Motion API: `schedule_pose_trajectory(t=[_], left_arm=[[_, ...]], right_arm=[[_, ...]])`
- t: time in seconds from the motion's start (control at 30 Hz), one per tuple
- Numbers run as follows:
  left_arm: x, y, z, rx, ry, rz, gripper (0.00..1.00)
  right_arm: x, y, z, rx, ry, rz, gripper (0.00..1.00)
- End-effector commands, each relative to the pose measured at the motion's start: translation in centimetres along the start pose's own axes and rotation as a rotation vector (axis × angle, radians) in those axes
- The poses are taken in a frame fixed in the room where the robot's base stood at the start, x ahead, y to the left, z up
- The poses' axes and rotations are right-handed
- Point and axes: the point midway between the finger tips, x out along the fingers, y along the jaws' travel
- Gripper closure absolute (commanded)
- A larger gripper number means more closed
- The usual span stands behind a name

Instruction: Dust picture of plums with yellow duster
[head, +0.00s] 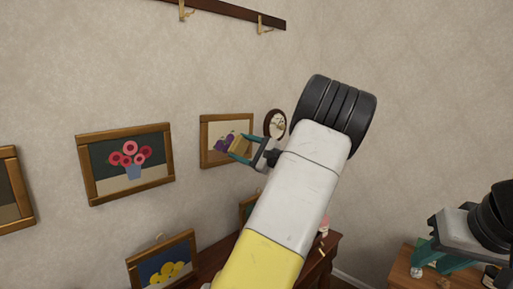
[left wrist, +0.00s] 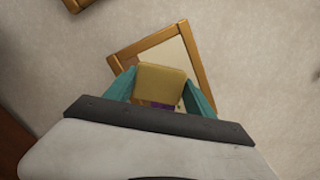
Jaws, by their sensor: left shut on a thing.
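The picture of plums (head: 225,141) hangs on the wall in a wooden frame, with purple plums on a light ground. In the left wrist view its frame (left wrist: 196,62) shows tilted behind the duster, with a bit of purple below. My left gripper (head: 240,148) is shut on the yellow duster (head: 242,143), held over the right part of the picture. The duster also shows between the teal fingers in the left wrist view (left wrist: 160,82). Whether it touches the picture I cannot tell. My right gripper (head: 428,253) is low at the right; its fingers are only partly clear.
A picture of red flowers (head: 128,160) hangs to the left. A small oval picture (head: 275,124) is just right of the plums, close to my left wrist. A picture of yellow flowers (head: 162,265) stands below. A wooden hook rail (head: 225,9) is above. A wooden cabinet (head: 403,272) is at lower right.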

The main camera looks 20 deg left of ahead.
Motion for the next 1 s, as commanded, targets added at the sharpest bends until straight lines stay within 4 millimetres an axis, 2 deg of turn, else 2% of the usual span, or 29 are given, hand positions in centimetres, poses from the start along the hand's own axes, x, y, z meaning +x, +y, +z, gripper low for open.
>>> schedule_pose_trajectory(t=[0.63,1.0], left_arm=[[0.1,0.0,0.1,0.000,-0.001,0.001,0.75],[3.8,-0.6,0.3,-0.001,-0.002,0.002,0.75]], right_arm=[[0.0,0.0,0.0,0.000,0.000,0.000,0.70],[0.0,0.0,0.0,0.000,0.000,0.000,0.70]])
